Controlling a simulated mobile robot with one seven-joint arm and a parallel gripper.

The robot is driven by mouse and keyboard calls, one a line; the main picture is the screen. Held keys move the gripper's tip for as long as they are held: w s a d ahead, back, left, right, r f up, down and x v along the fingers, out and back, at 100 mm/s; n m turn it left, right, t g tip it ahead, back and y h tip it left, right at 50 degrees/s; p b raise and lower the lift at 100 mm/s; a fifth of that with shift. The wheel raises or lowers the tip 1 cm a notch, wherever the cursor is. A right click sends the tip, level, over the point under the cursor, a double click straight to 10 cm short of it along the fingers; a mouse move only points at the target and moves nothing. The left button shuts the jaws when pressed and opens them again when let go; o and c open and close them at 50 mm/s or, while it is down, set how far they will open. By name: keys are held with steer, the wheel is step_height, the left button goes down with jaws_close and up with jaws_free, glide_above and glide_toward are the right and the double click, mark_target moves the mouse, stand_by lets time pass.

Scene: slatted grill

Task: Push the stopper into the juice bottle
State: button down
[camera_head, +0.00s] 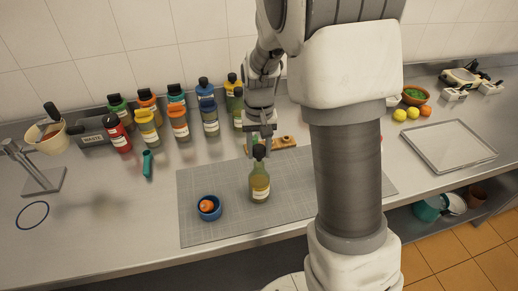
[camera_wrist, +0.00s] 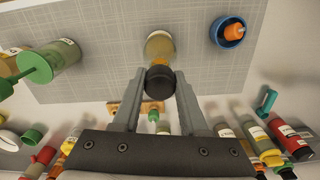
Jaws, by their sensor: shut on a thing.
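The juice bottle (camera_head: 260,184), with yellowish-green contents and a white label, stands upright on the grey gridded mat (camera_head: 222,180); part of it also shows in the wrist view (camera_wrist: 159,46). A black stopper (camera_head: 259,152) is at the top of its neck, also in the wrist view (camera_wrist: 160,79). My gripper (camera_head: 261,142) points down over the bottle, its fingers on either side of the stopper; its fingertips (camera_wrist: 160,73) are shut on it. I cannot tell how deep the stopper sits, as the bottle's mouth is hidden.
A blue bowl (camera_head: 217,213) with an orange item stands left of the bottle. A wooden block (camera_head: 285,142) lies behind it. Several capped bottles (camera_head: 148,125) line the back left. A teal tool (camera_head: 147,163) lies left of the mat.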

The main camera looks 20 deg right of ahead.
mark_target(259, 148)
steer(key=shift+f+b, duration=1)
steer(key=shift+f, duration=0.25)
stand_by(0.4)
steer(key=shift+c, duration=1.8)
jaws_free()
steer(key=shift+r, duration=0.1)
step_height(259, 148, up, 17)
steer(key=shift+r, duration=0.15)
